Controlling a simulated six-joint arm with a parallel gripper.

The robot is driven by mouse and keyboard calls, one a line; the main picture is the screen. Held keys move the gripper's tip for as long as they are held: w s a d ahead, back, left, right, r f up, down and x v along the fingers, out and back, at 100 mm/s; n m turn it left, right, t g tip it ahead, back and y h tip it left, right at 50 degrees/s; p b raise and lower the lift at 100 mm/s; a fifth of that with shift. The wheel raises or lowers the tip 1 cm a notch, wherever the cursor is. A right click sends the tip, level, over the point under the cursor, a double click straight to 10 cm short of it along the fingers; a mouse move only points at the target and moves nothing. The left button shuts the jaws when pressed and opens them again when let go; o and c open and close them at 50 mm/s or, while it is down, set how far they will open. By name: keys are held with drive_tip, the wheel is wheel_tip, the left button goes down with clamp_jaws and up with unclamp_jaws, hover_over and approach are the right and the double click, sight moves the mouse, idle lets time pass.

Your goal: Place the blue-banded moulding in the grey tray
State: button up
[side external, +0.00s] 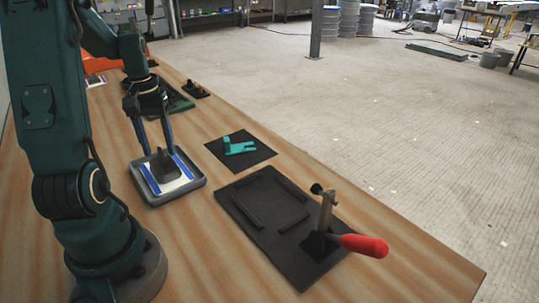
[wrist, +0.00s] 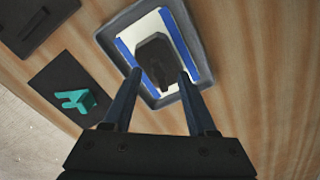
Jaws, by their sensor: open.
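The blue-banded moulding (side external: 172,184) is a white panel with a blue band along two opposite sides and a dark upright block in its middle. It lies inside the grey tray (side external: 180,198), within the rim. In the wrist view the moulding (wrist: 124,50) and the tray rim (wrist: 203,52) show at the top. My gripper (side external: 160,151) is over the tray, pointing down. Its fingers stand apart, one on either side of the dark block; in the wrist view the gripper (wrist: 158,75) shows gaps beside the block. I cannot tell how far the fingertips are above the panel.
A turquoise piece (side external: 238,147) lies on a black mat (side external: 259,156) right of the tray. A black plate with raised bars (side external: 240,208) and a red-handled clamp (side external: 362,245) is nearer the front. Dark objects lie behind my gripper. Bare wood surrounds the tray's front.

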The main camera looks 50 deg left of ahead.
wheel_tip(320, 180, up, 10)
drive_tip(key=w+d+r+m+t+y, duration=0.1)
drive_tip(key=w+d+m, duration=0.15)
drive_tip(key=d, duration=0.35)
drive_tip(key=w+d+m+t, duration=0.1)
drive_tip(key=d+m, duration=0.2)
drive_tip(key=d, duration=0.4)
drive_tip(key=s+d+f+m+t, duration=0.1)
drive_tip(key=d+m, duration=0.1)
drive_tip(key=d, duration=0.4)
drive_tip(key=s+d+f+m+t+h, duration=0.1)
drive_tip(key=s+d+m+t, duration=0.1)
drive_tip(key=d, duration=0.4)
drive_tip(key=shift+s+m+t, duration=0.3)
drive_tip(key=shift+m, duration=0.45)
